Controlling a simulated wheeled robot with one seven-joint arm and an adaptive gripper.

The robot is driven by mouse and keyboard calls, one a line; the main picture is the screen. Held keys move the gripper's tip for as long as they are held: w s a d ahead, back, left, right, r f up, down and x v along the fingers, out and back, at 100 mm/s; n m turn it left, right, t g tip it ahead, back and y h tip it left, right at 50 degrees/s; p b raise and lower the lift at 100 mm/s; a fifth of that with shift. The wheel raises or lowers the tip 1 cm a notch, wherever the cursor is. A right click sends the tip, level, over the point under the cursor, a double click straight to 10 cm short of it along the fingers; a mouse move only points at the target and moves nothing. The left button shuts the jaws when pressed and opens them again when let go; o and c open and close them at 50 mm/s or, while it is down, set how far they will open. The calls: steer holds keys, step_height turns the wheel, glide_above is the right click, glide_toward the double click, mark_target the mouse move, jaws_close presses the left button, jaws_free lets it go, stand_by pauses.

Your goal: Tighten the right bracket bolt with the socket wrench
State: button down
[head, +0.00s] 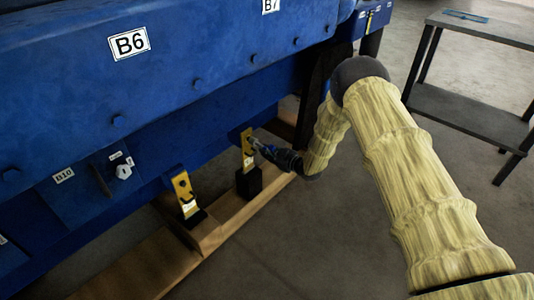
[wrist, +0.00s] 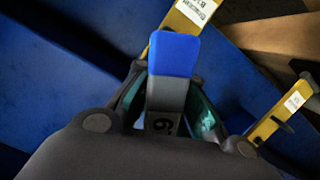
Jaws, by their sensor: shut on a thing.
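The right yellow bracket (head: 247,148) stands upright on a dark block beside the blue engine in the head view. My gripper (head: 268,151) is just to its right, with its tip at the bracket's upper part. In the wrist view my gripper (wrist: 168,105) is shut on the socket wrench (wrist: 174,55), a grey piece with a blue end and a number on it. The wrench's blue end overlaps one yellow bracket (wrist: 184,22) in that view. The right bracket's bolt is hidden by the gripper and wrench, so I cannot tell whether the socket sits on it.
A left yellow bracket (head: 182,190) stands nearer on the wooden beam (head: 235,218). The blue engine side (head: 200,75) with label B6 fills the left. A dark two-level table (head: 470,112) stands at the upper right. The floor between is clear.

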steer(key=n+t+b, duration=0.1)
steer(key=n+b, duration=0.1)
steer(key=n, duration=0.2)
steer(key=r+n+t+b, duration=0.1)
steer(key=n+b, duration=0.1)
steer(key=n, duration=0.2)
steer(key=w+d+r+n+t+h+b, duration=0.1)
steer(key=n+b, duration=0.1)
steer(key=n, duration=0.2)
steer(key=shift+t, duration=0.3)
steer(key=shift+f, duration=0.1)
steer(key=n+y+b, duration=0.1)
steer(key=n+b, duration=0.2)
steer(key=n, duration=0.2)
steer(key=r+n+y+b, duration=0.1)
steer(key=n+b, duration=0.2)
steer(key=n, duration=0.2)
steer(key=s+a+n+y+b, duration=0.1)
steer(key=n+b, duration=0.2)
steer(key=n, duration=0.3)
steer(key=shift+r+b, duration=0.2)
steer(key=shift+b, duration=0.2)
steer(key=shift+s+a+r+n+y+b, duration=0.15)
steer(key=shift+n+y+b, duration=0.1)
steer(key=shift+n, duration=0.45)
steer(key=shift+w+r+n+y+b, duration=0.15)
steer(key=shift+n+y, duration=0.1)
steer(key=shift+n, duration=0.45)
